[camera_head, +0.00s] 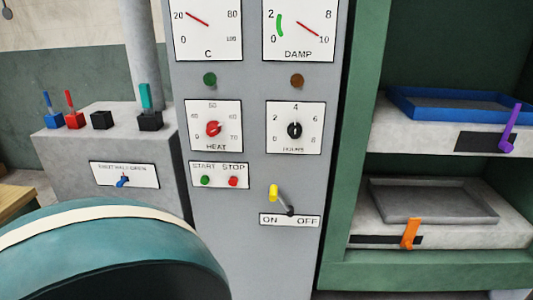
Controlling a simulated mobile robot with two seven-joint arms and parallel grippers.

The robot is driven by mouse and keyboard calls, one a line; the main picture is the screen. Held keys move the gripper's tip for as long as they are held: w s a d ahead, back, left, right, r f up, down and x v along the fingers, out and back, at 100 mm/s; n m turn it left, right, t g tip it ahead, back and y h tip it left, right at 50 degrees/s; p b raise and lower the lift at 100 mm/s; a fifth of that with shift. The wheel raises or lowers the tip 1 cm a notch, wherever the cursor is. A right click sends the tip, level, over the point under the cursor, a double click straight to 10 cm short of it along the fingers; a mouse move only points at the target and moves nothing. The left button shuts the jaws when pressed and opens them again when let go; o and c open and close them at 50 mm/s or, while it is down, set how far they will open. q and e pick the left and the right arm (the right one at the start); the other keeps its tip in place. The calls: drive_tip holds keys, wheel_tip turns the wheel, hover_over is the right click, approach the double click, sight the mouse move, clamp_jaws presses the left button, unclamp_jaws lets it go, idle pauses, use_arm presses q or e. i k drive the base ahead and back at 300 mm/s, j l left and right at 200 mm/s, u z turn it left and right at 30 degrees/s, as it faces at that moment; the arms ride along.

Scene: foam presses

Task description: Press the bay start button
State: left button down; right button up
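The green start button (205,181) sits under the word START on a small white plate (219,185) on the grey control panel (235,240). The red stop button (233,182) is just to its right under STOP. Nothing covers either button. Neither of my grippers is in view.
A yellow-tipped lever (273,192) leans to the ON side, right of the buttons. The red heat knob (213,129) and black hours knob (294,130) are above. A grey box (80,150) with coloured switches stands left; a green rack (362,130) with trays stands right.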

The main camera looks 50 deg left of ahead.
sight(204, 179)
drive_tip(key=u, duration=2)
